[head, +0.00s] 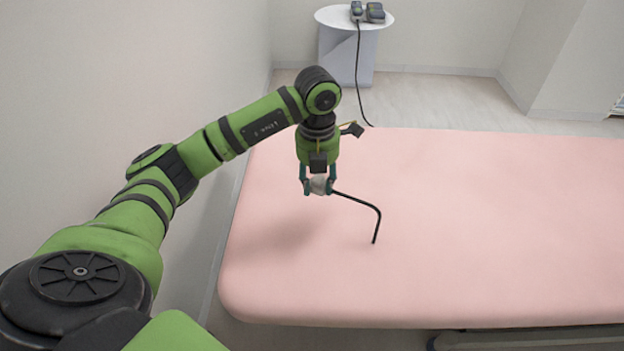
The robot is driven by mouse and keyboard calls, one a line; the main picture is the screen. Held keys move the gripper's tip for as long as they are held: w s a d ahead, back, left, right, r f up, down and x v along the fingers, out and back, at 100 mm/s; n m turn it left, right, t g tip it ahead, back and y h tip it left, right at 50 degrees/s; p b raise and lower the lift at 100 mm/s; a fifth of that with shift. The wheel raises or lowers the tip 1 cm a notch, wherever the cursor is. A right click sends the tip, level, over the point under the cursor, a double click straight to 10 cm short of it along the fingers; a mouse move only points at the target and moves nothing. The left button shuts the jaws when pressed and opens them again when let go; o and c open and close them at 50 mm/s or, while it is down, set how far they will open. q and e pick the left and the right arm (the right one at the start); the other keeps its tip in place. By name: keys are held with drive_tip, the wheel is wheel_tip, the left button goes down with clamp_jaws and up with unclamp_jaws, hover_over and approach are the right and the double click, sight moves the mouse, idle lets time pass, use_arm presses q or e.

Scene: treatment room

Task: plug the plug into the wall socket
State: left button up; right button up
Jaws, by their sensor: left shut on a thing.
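A short black cord (361,203) runs from the plug to the right, then bends down and ends over the bed. The gripper fingers partly hide the plug, and its pins cannot be made out. I cannot tell exactly how high the plug is above the bed. No wall socket can be made out in this view. My right gripper is not in view.
The pink bed (480,230) fills the middle and right, its top otherwise bare. A white wall (120,90) stands close along the left. Behind the bed, a round white table (330,18) carries a dark device (374,13) with a black cable (358,80) hanging down.

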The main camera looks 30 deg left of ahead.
use_arm(q)
drive_tip(key=s+d+r+n, duration=0.3)
drive_tip(key=s+d+n, duration=0.1)
drive_tip(key=n, duration=1.3)
drive_tip(key=s+d+r+n, duration=0.3)
drive_tip(key=d+n, duration=0.3)
drive_tip(key=n, duration=1.2)
drive_tip(key=shift+s+d, duration=0.2)
drive_tip(key=shift+s, duration=0.3)
drive_tip(key=shift+r, duration=0.1)
